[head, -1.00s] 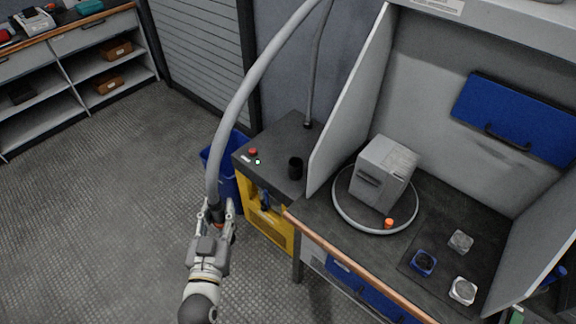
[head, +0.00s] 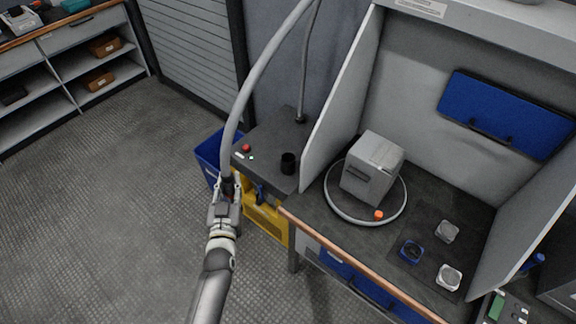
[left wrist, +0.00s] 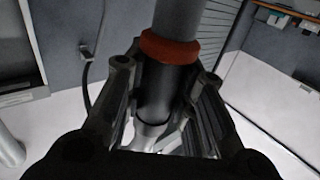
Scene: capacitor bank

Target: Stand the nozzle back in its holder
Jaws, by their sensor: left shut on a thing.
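The nozzle is a dark tube with a red collar, best seen in the left wrist view (left wrist: 157,88), on the end of a thick grey hose (head: 243,90). My left gripper (head: 229,188) is shut on it, and the nozzle stands roughly upright between the fingers. In the head view the fingers hide most of the nozzle. The holder looks to be the black cup (head: 288,163) on the dark top of the yellow cabinet, to the right of my left gripper. The cup looks empty. My right gripper is out of view.
The yellow cabinet (head: 268,222) has a red button (head: 247,148) on top. A blue bin (head: 208,150) stands left of it.

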